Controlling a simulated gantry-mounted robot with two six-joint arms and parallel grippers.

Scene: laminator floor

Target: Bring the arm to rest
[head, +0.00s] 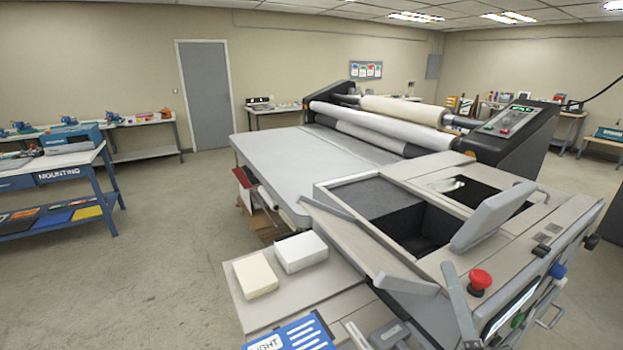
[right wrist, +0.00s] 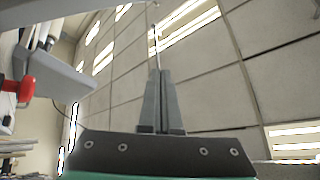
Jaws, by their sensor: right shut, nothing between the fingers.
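My right gripper (head: 449,268) stands at the lower right of the head view, its slim grey fingers pointing upward, in front of the laminator and just left of the red button. In the right wrist view the same gripper (right wrist: 160,73) has its two fingers together, with nothing between them, against the ceiling. It is shut and empty.
The red button (head: 480,280) and the tilted grey lid (head: 492,216) are close to my right gripper. The laminator table (head: 283,160) lies beyond. A cream block (head: 255,275) and white block (head: 300,252) sit on a side shelf. Open floor (head: 150,260) lies left.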

